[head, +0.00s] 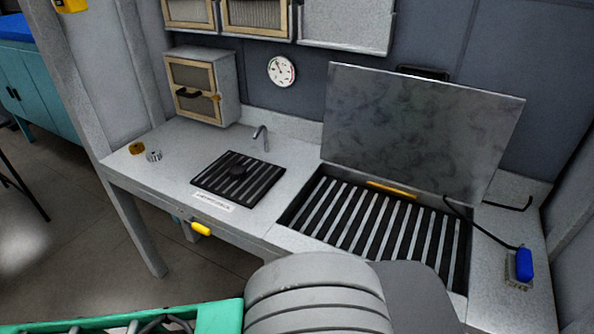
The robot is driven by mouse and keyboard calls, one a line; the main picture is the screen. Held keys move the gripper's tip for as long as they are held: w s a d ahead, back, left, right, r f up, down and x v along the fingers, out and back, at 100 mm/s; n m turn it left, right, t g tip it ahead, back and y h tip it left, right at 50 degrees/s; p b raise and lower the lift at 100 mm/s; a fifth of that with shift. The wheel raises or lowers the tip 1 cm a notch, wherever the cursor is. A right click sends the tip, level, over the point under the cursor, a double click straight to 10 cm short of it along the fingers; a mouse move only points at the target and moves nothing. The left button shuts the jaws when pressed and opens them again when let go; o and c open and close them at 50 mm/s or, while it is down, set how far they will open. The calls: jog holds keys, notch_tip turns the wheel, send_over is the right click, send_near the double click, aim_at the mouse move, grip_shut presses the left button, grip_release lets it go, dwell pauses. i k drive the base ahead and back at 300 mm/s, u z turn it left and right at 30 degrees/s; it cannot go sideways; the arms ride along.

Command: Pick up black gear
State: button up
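A small dark round piece (237,172), which looks like the black gear, sits on a black slatted grate (262,185) set in the grey bench top, left of centre. Its teeth are too small to make out. A brownish-yellow gear (137,148) and a silver gear (154,156) are close together on the bench's left end. My gripper is not in view. A large grey ribbed part of my own body fills the bottom middle, in front of the bench.
Right of the grate, a grey lid (420,130) stands open over a slatted basin (375,225). A small tap (261,136) and a cabinet (203,85) stand behind the grate. A yellow handle (201,229) sticks out at the front edge. A blue-handled device (524,264) is at right.

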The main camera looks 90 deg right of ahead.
aim_at(236, 173)
jog(key=k, duration=0.65)
jog(key=z, duration=1.3)
jog(key=i, duration=1.7)
